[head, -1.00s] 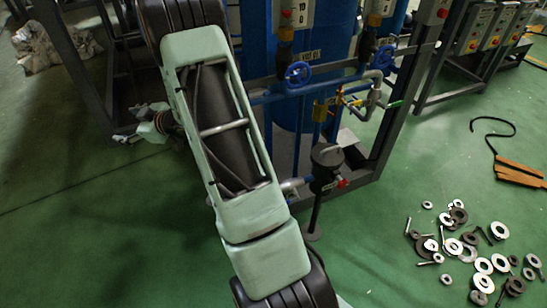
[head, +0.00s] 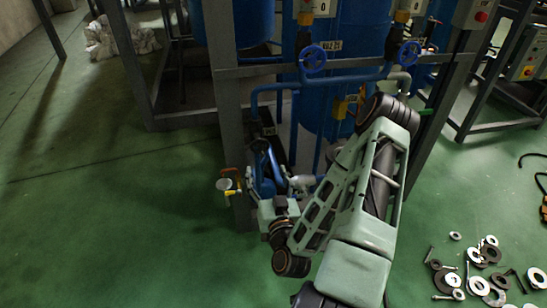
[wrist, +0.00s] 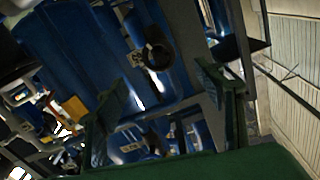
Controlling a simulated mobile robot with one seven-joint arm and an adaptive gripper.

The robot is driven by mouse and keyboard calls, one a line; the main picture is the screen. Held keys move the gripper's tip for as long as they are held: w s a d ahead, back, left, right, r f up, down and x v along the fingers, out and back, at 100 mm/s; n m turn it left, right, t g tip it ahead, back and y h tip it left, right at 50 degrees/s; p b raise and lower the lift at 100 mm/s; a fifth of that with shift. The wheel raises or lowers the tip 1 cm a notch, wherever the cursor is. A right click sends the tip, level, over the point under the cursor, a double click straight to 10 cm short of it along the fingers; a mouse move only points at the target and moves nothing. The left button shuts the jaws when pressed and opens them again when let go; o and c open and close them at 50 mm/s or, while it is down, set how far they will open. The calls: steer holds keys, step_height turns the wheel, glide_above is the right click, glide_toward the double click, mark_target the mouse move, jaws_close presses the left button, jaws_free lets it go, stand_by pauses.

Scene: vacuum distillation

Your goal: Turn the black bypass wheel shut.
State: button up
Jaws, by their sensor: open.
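My gripper (wrist: 166,80) is open in the wrist view, with one dark green finger on each side and nothing between them. A dark round wheel-like part (wrist: 157,53) shows ahead of and between the fingers, against blue surfaces and apart from them. I cannot tell for sure that it is the black bypass wheel. In the head view my gripper (head: 268,190) is low at the front of the frame, near the blue pipework, and its fingers are hard to make out. No black wheel can be picked out clearly there.
Two blue handwheels (head: 313,59) (head: 410,52) sit on the pipes above. A grey frame post (head: 226,110) stands left of my gripper. A small gauge-like fitting (head: 224,184) is beside it. Loose washers and bolts (head: 490,272) lie on the right floor.

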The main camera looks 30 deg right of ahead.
mark_target(260, 147)
steer(key=x, duration=1)
steer(key=shift+w+d+b, duration=0.15)
steer(key=shift+w+b, duration=0.15)
steer(key=c, duration=1.2)
steer(key=shift+o, duration=0.2)
